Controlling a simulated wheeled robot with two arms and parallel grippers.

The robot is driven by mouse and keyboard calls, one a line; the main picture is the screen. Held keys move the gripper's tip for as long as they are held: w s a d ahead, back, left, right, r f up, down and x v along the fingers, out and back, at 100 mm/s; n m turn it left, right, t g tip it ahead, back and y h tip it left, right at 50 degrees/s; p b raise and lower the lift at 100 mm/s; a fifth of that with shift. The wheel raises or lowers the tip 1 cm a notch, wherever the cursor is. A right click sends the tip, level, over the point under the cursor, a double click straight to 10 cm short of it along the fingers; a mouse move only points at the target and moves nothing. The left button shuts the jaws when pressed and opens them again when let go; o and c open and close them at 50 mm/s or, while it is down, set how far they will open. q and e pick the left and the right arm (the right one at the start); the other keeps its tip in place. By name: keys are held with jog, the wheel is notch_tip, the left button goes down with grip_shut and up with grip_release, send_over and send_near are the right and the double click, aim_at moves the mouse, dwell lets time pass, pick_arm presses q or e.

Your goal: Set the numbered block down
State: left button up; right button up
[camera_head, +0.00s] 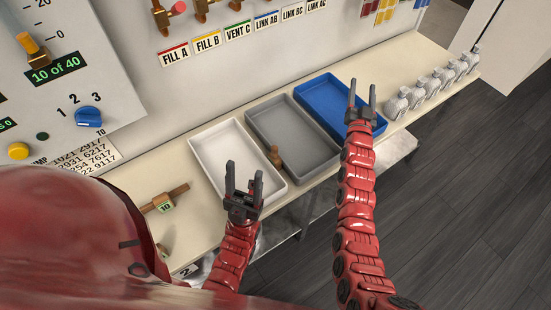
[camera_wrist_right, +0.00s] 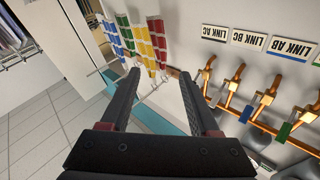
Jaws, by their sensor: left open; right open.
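A small block marked 10 (camera_head: 165,204), with a brown bar lying across it, rests on the cream shelf (camera_head: 200,232) left of the white tray. Neither gripper touches it. My left gripper (camera_head: 243,182) is open and empty over the front edge of the white tray (camera_head: 218,140). My right gripper (camera_head: 361,96) is open and empty in front of the blue tray (camera_head: 318,95); its spread fingers also show in the right wrist view (camera_wrist_right: 158,75) with nothing between them.
Several pale bottles (camera_head: 420,92) stand along the right end of the shelf. A wall panel with labelled valves (camera_head: 207,42) and a blue knob (camera_head: 88,117) rises behind. My red body hides the lower left.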

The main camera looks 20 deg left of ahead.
jog(key=a+n+g+y, duration=0.45)
jog(key=a+g, duration=0.65)
jog(key=a, duration=1.1)
notch_tip(320, 180, up, 3)
jog(key=n+g+h+p, duration=0.2)
jog(key=n+g+h, duration=0.45)
jog(key=g, duration=0.25)
send_over(274, 147)
jog(key=shift+m, duration=0.3)
jog(key=f, duration=0.7)
jog(key=f+p, duration=0.1)
jog(key=f, duration=0.2)
jog(key=shift+s+d+f, duration=0.15)
jog(key=shift+s+f, duration=0.1)
jog(key=shift+f, duration=0.35)
jog(key=shift+f+p, duration=0.4)
jog(key=shift+p, duration=0.15)
jog(key=f, duration=0.1)
jog(key=f+p, duration=0.1)
jog(key=shift+w+f, duration=0.25)
jog(key=shift+f, duration=1)
